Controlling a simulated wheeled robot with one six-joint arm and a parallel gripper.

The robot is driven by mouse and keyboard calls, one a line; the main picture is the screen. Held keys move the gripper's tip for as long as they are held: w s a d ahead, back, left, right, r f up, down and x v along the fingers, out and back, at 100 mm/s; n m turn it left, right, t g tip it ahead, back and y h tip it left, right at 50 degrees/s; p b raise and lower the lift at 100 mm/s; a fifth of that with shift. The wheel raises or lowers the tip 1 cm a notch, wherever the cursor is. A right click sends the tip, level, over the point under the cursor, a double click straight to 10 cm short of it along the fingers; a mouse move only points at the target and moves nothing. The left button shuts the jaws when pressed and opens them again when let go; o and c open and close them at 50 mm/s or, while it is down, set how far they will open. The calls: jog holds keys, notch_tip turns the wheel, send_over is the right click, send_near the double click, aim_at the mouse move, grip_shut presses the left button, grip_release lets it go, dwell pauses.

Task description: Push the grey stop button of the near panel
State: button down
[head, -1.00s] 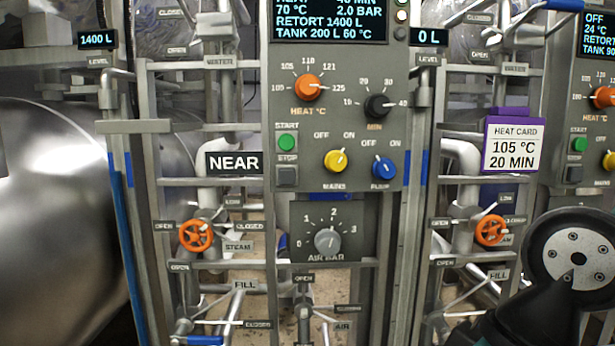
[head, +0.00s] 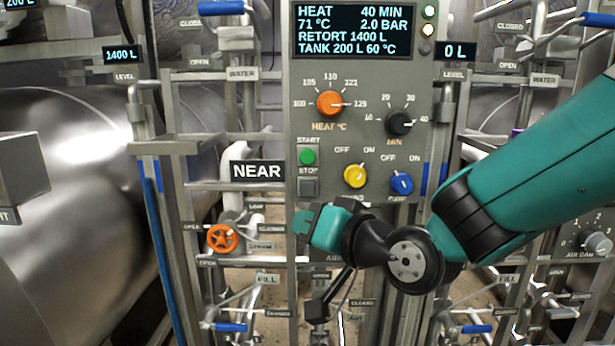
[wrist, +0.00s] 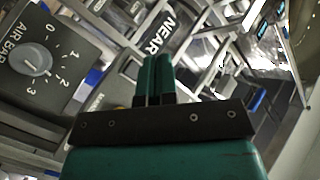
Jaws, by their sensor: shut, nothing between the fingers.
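The near panel (head: 365,120) faces me, with the NEAR sign (head: 258,171) at its left. Its grey square stop button (head: 308,187) sits below the green start button (head: 308,157), and both show uncovered in the head view. My gripper (head: 302,222) is just below the stop button in the picture, pointing left; its distance from the panel is hard to judge. In the wrist view my gripper (wrist: 155,60) has its two teal fingers together and empty, near the tilted NEAR sign (wrist: 160,33). I cannot make out the stop button surely there.
The yellow mains knob (head: 355,175) and blue pump knob (head: 401,183) are right of the stop button, above my arm. An orange valve wheel (head: 222,238) and pipes stand at left. The air bar knob (wrist: 33,60) shows in the wrist view.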

aim_at(309, 196)
jog(key=shift+w, duration=0.2)
jog(key=shift+w+d, duration=0.1)
jog(key=shift+w, duration=4.2)
jog(key=shift+b, duration=0.35)
jog(key=shift+w, duration=0.4)
jog(key=shift+w+d, duration=0.1)
jog(key=shift+w, duration=0.55)
jog(key=shift+s+r, duration=0.1)
jog(key=shift+s, duration=0.05)
jog(key=shift+s+b, duration=0.55)
jog(key=shift+s, duration=0.4)
jog(key=shift+s+b, duration=0.4)
jog(key=shift+s, duration=2.1)
